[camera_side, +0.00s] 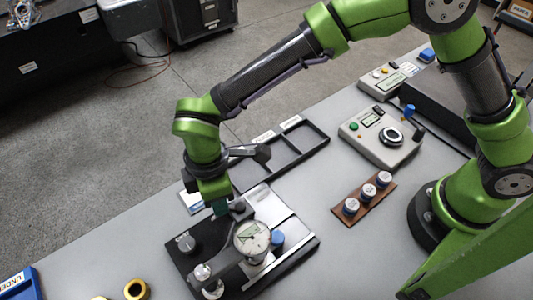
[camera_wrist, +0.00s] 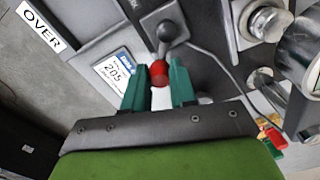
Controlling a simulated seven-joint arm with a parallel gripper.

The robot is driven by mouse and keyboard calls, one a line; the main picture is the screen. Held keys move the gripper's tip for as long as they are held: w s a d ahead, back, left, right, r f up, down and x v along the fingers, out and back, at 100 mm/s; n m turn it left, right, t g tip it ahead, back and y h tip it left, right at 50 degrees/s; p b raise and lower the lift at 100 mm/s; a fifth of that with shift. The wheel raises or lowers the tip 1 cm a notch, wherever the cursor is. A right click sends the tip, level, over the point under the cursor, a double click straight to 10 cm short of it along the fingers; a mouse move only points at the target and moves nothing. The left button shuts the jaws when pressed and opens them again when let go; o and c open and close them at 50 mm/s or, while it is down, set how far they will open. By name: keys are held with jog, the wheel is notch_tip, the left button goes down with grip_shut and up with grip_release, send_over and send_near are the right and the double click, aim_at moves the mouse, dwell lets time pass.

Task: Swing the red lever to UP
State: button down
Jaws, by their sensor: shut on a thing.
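The red lever's round knob (camera_wrist: 159,74) shows between my gripper's two green fingers in the wrist view, on a short dark grey lever arm (camera_wrist: 165,32) that pivots on a dark plate. My gripper (camera_wrist: 160,67) is shut on this red knob. In the side view my gripper (camera_side: 221,208) is low at the back edge of the black gauge fixture (camera_side: 183,268). There the red knob is hidden behind the fingers. I cannot read any UP mark near the lever.
A round dial gauge (camera_side: 252,238) and metal posts stand on the fixture close to my gripper. A printed card (camera_wrist: 117,72) lies beside the lever. An empty divided black tray (camera_side: 283,150), a row of capped jars (camera_side: 367,192) and a control box (camera_side: 381,137) are farther away.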

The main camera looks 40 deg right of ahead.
jog(key=shift+s+a+r+n, duration=0.1)
jog(key=shift+s+a+n, duration=0.1)
jog(key=shift+n, duration=0.35)
jog(key=shift+s+a+n, duration=0.1)
jog(key=shift+s+n, duration=0.05)
jog(key=shift+n, duration=0.4)
jog(key=shift+s, duration=0.1)
jog(key=c, duration=0.9)
grip_release()
notch_tip(320, 180, up, 17)
